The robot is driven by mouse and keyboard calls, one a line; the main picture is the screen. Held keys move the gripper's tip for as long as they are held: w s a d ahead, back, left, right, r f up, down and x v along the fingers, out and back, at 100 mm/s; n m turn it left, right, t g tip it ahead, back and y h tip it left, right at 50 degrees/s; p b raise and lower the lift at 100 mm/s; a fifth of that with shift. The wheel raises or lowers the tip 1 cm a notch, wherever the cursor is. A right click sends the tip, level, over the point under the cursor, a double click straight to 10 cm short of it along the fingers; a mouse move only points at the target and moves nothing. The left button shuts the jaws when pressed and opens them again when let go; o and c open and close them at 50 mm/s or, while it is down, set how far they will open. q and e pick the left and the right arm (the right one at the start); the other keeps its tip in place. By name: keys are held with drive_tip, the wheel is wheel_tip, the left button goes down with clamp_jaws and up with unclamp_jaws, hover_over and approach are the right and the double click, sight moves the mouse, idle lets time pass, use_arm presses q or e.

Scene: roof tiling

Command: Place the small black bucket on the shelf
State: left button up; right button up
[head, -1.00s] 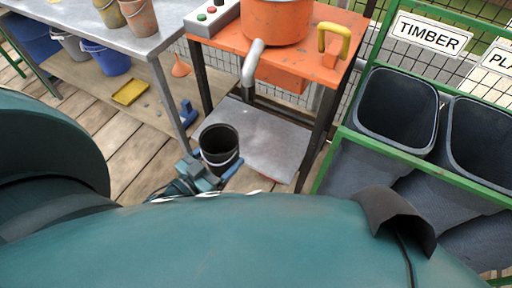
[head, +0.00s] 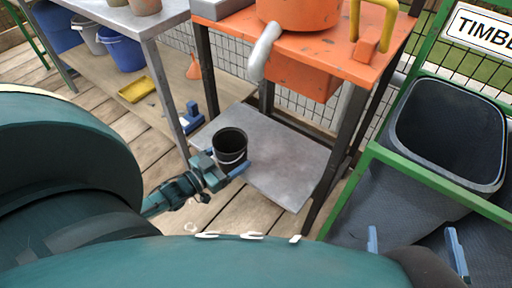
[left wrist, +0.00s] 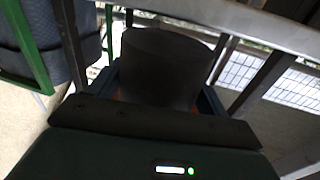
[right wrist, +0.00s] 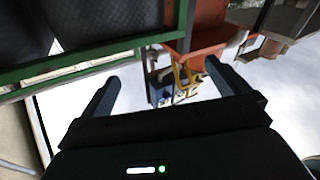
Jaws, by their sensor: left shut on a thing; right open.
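The small black bucket (head: 231,146) with a pale wire handle is upright in my left gripper (head: 224,158), whose blue fingers are shut around it. In the left wrist view the bucket (left wrist: 165,62) is a dark shape between the fingers. In the head view it overlaps the front left part of the grey metal shelf (head: 290,168) low under the orange table. I cannot tell whether its base touches the shelf. My right gripper (head: 416,254) is open and empty at the lower right, its two blue fingers apart; it also shows in the right wrist view (right wrist: 158,84).
The orange table (head: 345,50) stands over the shelf on dark legs (head: 340,140). A green frame with a dark bin (head: 445,130) stands at right. A workbench (head: 140,18) at left has blue buckets (head: 122,52) and a yellow tray (head: 136,90) below. The shelf's right part is bare.

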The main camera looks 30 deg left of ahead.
use_arm(q)
drive_tip(key=b+x, duration=0.1)
drive_tip(key=x, duration=0.5)
drive_tip(key=shift+w+f, duration=0.1)
drive_tip(key=shift+w, duration=0.1)
drive_tip(key=b+x, duration=0.1)
drive_tip(key=x, duration=0.2)
drive_tip(key=shift+s+f+b, duration=0.15)
drive_tip(key=shift+f+b, duration=0.45)
drive_tip(key=shift+f, duration=0.1)
use_arm(e)
drive_tip(key=shift+w+a+t+y, duration=0.15)
drive_tip(key=shift+a+t+y, duration=0.15)
drive_tip(key=shift+a, duration=0.05)
use_arm(q)
drive_tip(key=shift+f, duration=0.2)
drive_tip(key=o, duration=1)
